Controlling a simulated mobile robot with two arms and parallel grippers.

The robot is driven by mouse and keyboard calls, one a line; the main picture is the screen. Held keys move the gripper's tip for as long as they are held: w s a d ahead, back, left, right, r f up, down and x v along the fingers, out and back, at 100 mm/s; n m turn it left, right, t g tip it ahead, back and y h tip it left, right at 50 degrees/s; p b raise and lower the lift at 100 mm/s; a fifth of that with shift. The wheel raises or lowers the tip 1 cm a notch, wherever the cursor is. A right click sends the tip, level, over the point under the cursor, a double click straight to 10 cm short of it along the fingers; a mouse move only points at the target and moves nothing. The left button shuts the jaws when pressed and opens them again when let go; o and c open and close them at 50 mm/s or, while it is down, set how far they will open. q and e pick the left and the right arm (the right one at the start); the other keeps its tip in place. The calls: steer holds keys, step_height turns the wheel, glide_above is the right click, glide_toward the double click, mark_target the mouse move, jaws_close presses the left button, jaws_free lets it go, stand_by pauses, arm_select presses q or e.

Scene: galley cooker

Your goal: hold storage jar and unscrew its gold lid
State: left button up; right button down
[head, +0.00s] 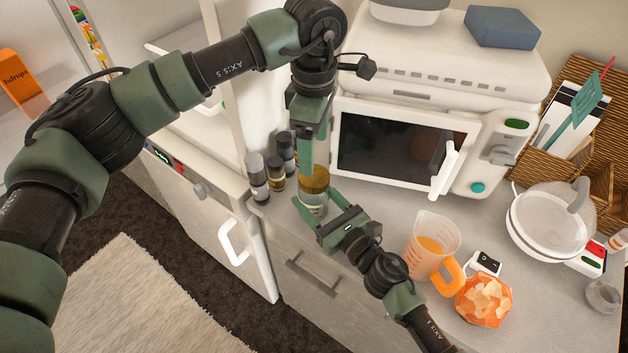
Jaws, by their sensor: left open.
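The storage jar (311,205) stands upright on the counter's left end, in front of the microwave's left side, with its gold lid (315,179) on top. My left gripper (306,170) is open and points down at the lid, with a finger at its upper left edge; whether it touches is unclear. My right gripper (315,197) reaches in from the lower right, with its fingers on either side of the jar's glass body. Whether they press on the glass cannot be told. The jar's lower part is partly hidden by the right gripper.
Several dark-capped spice jars (276,174) stand just left of the jar. The microwave (400,145) is close behind. A measuring jug (431,247), an orange faceted bowl (484,300) and a glass-lidded pot (550,222) occupy the right counter.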

mark_target(314, 175)
arm_select(q)
steer(key=m, duration=1.2)
steer(key=shift+f+m, duration=0.2)
steer(key=shift+m, duration=0.3)
step_height(314, 175, down, 8)
steer(key=shift+r, duration=0.15)
